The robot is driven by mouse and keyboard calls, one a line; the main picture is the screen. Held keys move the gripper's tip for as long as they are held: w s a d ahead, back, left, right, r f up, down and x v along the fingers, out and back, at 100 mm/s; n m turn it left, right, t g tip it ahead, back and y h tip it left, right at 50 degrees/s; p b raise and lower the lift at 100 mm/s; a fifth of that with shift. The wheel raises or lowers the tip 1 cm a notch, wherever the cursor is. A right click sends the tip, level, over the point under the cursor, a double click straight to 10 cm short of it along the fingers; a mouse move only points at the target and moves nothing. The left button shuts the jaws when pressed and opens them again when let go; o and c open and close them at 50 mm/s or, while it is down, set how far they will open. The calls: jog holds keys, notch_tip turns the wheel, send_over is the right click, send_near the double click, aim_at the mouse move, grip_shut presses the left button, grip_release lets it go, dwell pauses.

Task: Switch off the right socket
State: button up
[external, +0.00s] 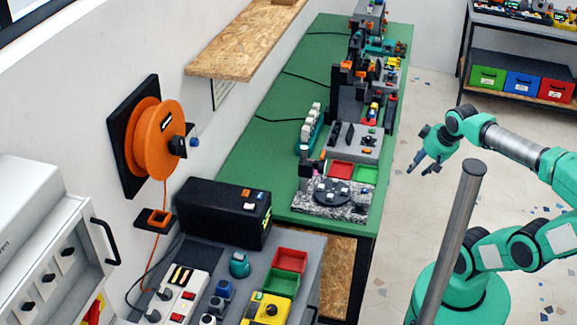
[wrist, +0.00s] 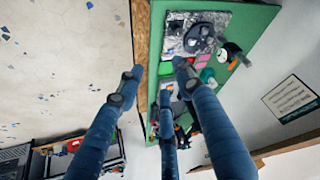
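A white power strip (external: 171,305) lies on the grey bench top at the lower left of the external view. It carries grey round plugs or sockets (external: 165,293) and red rocker switches (external: 187,295). Which switch belongs to the right socket, and whether it is on, I cannot tell. My gripper (external: 424,169) hangs in the air right of the green table, well away from the strip. In the wrist view its blue fingers (wrist: 156,69) are spread apart with nothing between them. The strip does not show in the wrist view.
A black box (external: 222,215) stands behind the strip. Red (external: 290,259) and green (external: 281,283) trays and a yellow device (external: 265,311) lie to its right. An orange cable reel (external: 155,140) hangs on the wall. A grey post (external: 455,240) stands before my arm.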

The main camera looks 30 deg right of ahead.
jog(key=shift+w+a+r, duration=0.1)
jog(key=shift+w+r, duration=0.05)
grip_shut()
jog(key=w+a+r+n+g+y+p, duration=0.1)
jog(key=w+a+r+n+p, duration=0.4)
jog(key=w+a, duration=1)
jog(key=w+a+r+g+p, duration=0.1)
jog(key=w+a+p, duration=0.2)
jog(key=a, duration=0.8)
jog(key=w+a+r+p, duration=0.1)
jog(key=w+a+p, duration=0.25)
jog(key=a, duration=0.75)
jog(key=a+f+n+y+p, duration=0.1)
jog(key=a+f+p, duration=0.15)
jog(key=a, duration=0.95)
jog(key=s+a+f+n+p, duration=0.1)
jog(key=s+a+f, duration=0.4)
jog(key=a, duration=0.4)
jog(key=s+a+f+n+g+p, duration=0.1)
jog(key=s+a+f, duration=0.4)
jog(key=a, duration=0.5)
jog(key=s+a+f+n+g+p, duration=0.1)
jog(key=s+a+f+p, duration=0.2)
jog(key=a, duration=0.6)
jog(key=shift+s+a+f, duration=0.4)
jog(key=shift+s+f, duration=0.55)
